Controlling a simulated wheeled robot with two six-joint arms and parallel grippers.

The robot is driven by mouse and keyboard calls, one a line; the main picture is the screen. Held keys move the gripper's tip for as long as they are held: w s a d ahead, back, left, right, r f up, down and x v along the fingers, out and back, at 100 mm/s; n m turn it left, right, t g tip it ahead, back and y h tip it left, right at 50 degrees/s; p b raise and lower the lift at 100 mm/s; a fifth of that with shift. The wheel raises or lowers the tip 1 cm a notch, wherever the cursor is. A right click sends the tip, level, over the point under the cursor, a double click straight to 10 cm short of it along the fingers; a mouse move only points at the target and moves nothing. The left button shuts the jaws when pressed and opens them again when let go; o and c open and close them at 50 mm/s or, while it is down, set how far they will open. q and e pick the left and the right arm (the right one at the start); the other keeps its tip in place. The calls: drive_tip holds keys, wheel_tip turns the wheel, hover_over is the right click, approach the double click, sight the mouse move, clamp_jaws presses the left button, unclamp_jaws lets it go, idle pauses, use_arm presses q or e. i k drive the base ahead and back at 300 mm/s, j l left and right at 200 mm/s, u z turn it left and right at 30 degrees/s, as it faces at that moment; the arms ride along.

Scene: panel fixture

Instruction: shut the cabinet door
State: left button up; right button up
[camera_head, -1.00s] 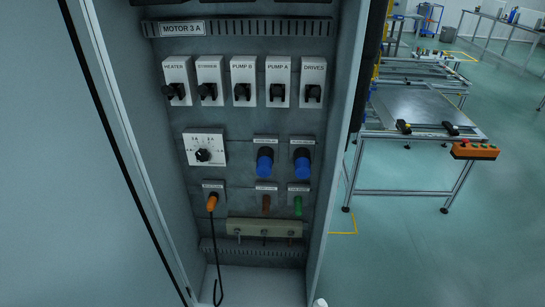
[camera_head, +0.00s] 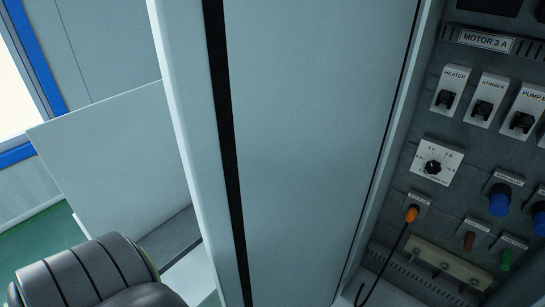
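The cabinet (camera_head: 490,145) stands open at the right in the head view, with its grey inside panel showing. The cabinet door (camera_head: 310,130) is a tall pale grey panel that fills the middle of the view. It stands open at the left side of the cabinet opening, with a black strip running down near its left edge. A dark, rounded link of my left arm shows at the lower left, left of the door. Neither gripper is in view, so whether they are open or shut is hidden.
Inside the cabinet are switches (camera_head: 445,100), a dial (camera_head: 433,167), blue knobs (camera_head: 500,200) and an orange plug (camera_head: 411,214) with a black cable hanging toward the opening's lower edge. A pale panel (camera_head: 110,150) and a blue frame (camera_head: 43,60) show at the left.

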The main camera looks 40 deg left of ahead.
sight(283, 112)
drive_tip(key=k+j+z, duration=0.1)
drive_tip(key=j, duration=0.35)
drive_tip(key=k+j+z, duration=0.1)
drive_tip(key=k+j, duration=0.2)
drive_tip(key=k+j+z, duration=0.1)
drive_tip(key=j, duration=0.4)
drive_tip(key=k+j+z, duration=0.1)
drive_tip(key=k+j, duration=0.25)
